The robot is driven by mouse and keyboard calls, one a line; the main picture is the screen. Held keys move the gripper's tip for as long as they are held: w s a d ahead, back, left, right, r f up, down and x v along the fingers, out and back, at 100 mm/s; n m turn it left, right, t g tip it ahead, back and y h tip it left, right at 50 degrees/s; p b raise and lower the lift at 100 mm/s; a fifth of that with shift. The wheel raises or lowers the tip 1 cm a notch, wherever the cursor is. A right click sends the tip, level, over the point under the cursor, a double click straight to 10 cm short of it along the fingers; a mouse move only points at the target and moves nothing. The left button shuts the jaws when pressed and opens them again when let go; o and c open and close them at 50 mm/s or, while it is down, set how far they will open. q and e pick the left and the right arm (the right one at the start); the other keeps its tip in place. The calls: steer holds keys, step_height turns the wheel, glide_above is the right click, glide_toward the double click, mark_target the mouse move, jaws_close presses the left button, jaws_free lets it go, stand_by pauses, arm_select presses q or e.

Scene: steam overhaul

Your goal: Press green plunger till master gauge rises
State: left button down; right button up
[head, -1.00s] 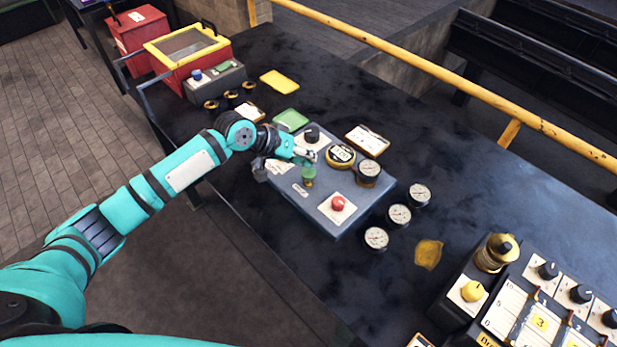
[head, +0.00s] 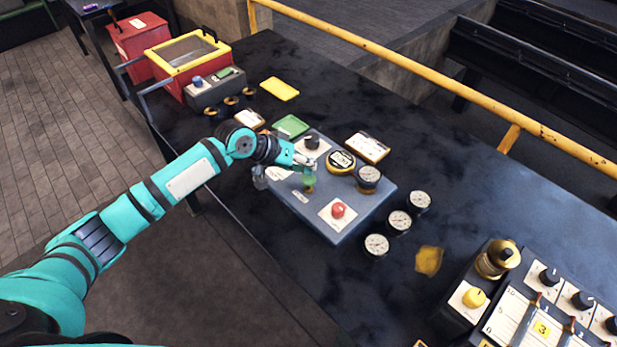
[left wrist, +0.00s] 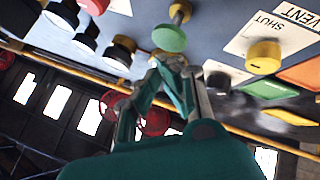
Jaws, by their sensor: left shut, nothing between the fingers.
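The green plunger (head: 309,181) stands on a brass stem on the grey-blue panel block (head: 350,228) on the dark bench. My left gripper (head: 303,163) is shut and empty, just beyond and above the plunger in the head view. In the left wrist view the closed fingertips (left wrist: 171,61) show close to the round green plunger head (left wrist: 169,39); I cannot tell whether they touch. A gauge with a white dial (head: 369,175) sits on the panel's right side; its needle is too small to read. My right gripper is out of view.
On the panel are a red button (head: 338,210), a black knob (head: 312,142) and a yellow-rimmed round dial (head: 341,161). Several loose gauges (head: 399,220) lie right of it. A yellow rail (head: 420,72) runs behind the bench.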

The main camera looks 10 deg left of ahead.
mark_target(308, 177)
arm_select(q)
steer(key=shift+f, duration=0.1)
stand_by(0.4)
steer(key=shift+f, duration=0.3)
steer(key=shift+f, duration=0.2)
stand_by(0.4)
steer(key=shift+s+f+b, duration=0.2)
steer(key=shift+f+b, duration=0.5)
steer(key=shift+f, duration=0.8)
stand_by(0.6)
stand_by(0.3)
steer(key=shift+w+r+p, duration=0.15)
steer(key=shift+r+p, duration=1.75)
steer(key=shift+r, duration=0.1)
